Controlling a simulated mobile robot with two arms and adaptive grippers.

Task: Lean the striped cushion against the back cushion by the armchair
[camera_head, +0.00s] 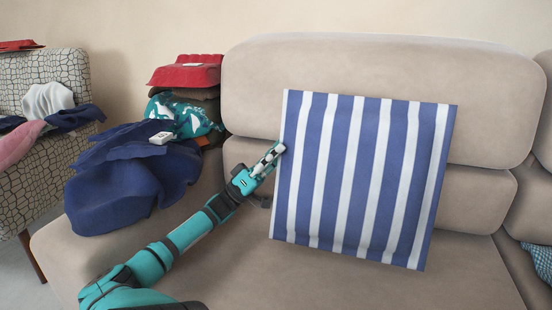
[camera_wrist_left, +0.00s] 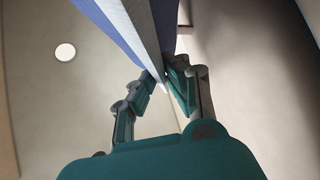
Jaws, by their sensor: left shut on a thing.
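The blue and white striped cushion (camera_head: 365,180) stands nearly upright and slightly tilted in front of the beige back cushion (camera_head: 380,80) of the sofa. Whether it touches the back cushion cannot be told. My left gripper (camera_head: 277,152) is shut on the left edge of the striped cushion. In the left wrist view, the striped cushion's edge (camera_wrist_left: 150,40) runs between the two fingers (camera_wrist_left: 163,82). The patterned armchair (camera_head: 45,80) stands at the far left. My right gripper is not in view.
A dark blue cloth heap (camera_head: 130,185) and a stack with a red folded item (camera_head: 187,72) on top lie on the sofa's left side. Clothes (camera_head: 50,105) lie on the armchair. A blue patterned piece (camera_head: 540,260) is at the right edge. The seat (camera_head: 350,285) in front is clear.

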